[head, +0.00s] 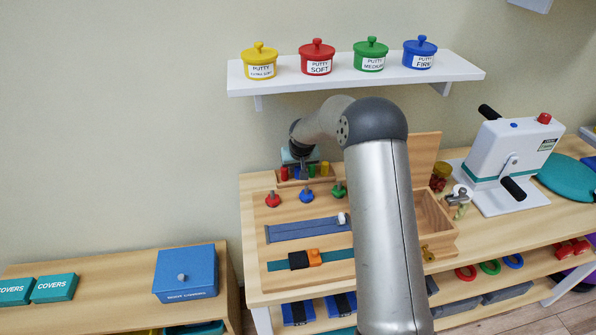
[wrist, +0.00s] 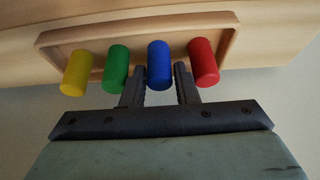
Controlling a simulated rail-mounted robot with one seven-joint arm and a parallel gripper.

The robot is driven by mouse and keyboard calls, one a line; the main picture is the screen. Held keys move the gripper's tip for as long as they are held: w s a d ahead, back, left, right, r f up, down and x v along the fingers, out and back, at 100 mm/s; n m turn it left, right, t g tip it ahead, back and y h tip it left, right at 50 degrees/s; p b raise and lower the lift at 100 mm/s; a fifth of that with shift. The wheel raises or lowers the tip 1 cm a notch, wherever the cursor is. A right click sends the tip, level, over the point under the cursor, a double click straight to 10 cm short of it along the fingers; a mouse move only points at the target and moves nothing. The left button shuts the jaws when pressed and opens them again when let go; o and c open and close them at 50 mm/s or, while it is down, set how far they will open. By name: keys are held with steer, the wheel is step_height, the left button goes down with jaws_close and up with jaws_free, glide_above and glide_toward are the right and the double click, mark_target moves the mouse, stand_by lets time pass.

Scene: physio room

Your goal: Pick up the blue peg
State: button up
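The blue peg (wrist: 160,65) stands in a row of pegs in a wooden tray (wrist: 225,45), between the green peg (wrist: 116,68) and the red peg (wrist: 203,62). My gripper (wrist: 160,75) is open, with one finger on each side of the blue peg. A narrow gap shows between the peg and each finger. The yellow peg (wrist: 75,73) is at the left end of the row in the wrist view. In the head view my gripper (head: 304,172) is down at the tray at the back of the table and partly covers the pegs.
A shelf (head: 440,75) with several putty pots hangs above the tray. Red, blue and green knobs (head: 306,195) stand just in front of it. An open wooden box (head: 435,215) and a white crank machine (head: 510,160) are to the right.

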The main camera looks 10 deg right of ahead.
jaws_close()
